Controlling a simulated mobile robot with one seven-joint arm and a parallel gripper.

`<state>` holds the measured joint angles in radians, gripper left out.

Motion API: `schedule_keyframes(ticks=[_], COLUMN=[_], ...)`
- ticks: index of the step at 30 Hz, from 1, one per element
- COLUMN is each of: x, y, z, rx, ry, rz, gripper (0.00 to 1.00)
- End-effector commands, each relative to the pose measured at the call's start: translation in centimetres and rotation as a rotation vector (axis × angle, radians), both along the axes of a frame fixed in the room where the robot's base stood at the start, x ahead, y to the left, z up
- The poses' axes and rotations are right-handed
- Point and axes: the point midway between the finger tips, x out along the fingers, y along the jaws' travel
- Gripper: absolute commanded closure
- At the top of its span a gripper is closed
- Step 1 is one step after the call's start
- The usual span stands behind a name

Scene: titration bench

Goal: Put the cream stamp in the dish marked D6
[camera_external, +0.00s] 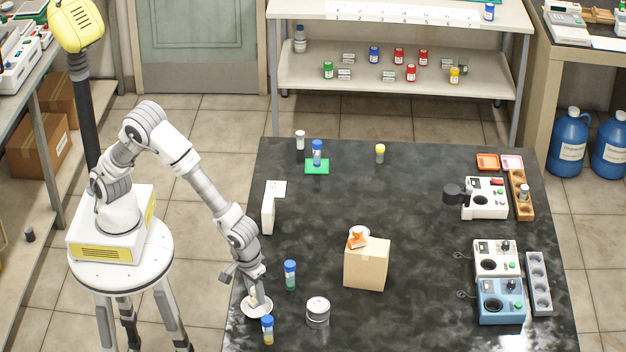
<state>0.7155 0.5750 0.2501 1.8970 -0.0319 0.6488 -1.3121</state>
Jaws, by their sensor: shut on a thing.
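My gripper (256,294) points down at the near left of the dark bench, over a small white dish (268,311). It is shut on a small pale thing, which looks like the cream stamp; the fingers hide most of it. The held thing is low, inside the dish's outline in this view; I cannot tell whether it touches the dish. No D6 mark can be read on the dish at this size.
A vial with a blue cap (268,330) stands just in front of the dish; another blue-capped vial (290,275) and a round tin (318,312) stand to its right. A cardboard box (367,264) stands mid-bench. Devices (502,302) line the right side.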

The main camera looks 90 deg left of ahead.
Motion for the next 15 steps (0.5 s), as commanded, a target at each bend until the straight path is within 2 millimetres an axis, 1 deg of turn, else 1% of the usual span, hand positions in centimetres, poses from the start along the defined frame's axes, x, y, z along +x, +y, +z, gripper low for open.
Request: schedule_keyframes(ticks=[1,4,11,15], x=[-0.1,-0.1,0.0,0.0], y=[0.1,0.1,0.0,0.0], z=[-1.0,-2.1,-2.1,-2.6], rx=[0.003,0.002,0.0,0.001], ry=[0.004,0.002,0.0,0.001], rz=[0.002,0.0,0.0,0.0], gripper=[1.0,1.0,1.0,1.0])
